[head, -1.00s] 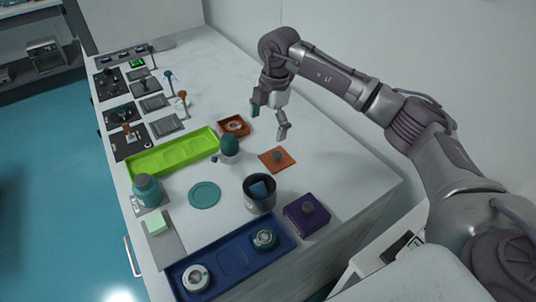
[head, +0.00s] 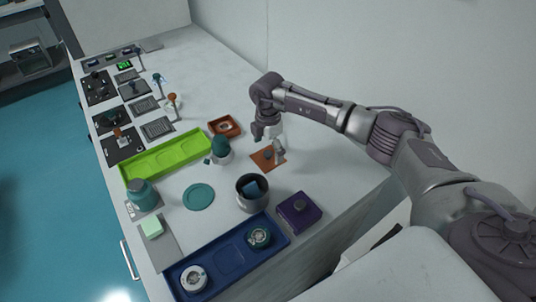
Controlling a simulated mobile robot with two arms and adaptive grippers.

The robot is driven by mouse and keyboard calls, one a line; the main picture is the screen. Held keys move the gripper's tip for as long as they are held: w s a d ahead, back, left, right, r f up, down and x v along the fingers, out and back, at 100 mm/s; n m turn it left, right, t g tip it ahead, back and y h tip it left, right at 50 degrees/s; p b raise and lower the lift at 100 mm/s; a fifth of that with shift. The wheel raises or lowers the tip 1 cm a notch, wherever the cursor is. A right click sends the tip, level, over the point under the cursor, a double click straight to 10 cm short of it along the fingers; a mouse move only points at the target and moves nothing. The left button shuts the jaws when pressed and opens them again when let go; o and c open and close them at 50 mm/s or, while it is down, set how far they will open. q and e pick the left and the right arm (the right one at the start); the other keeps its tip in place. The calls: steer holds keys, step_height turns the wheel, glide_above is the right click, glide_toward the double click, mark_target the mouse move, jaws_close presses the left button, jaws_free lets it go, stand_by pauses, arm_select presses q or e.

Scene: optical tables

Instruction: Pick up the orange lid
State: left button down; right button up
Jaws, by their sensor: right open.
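The orange lid (head: 261,161) is a flat square with a small dark knob (head: 268,155) in its middle. It lies on the white table, right of the teal-topped white pot and behind the dark cup. My right gripper (head: 270,150) is open and low over the lid, its fingers around the knob area. The gripper hides part of the lid, and I cannot tell whether the fingers touch the knob. My left gripper is not in view.
Close by stand an orange square box (head: 224,126), a white pot with teal top (head: 221,148), a dark cup (head: 243,200) and a purple box (head: 299,212). A green tray (head: 135,170) and a blue tray (head: 280,247) lie left and front. The table behind is clear.

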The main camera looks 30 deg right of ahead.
steer(key=shift+w+f, duration=0.1)
steer(key=shift+f, duration=0.8)
jaws_close()
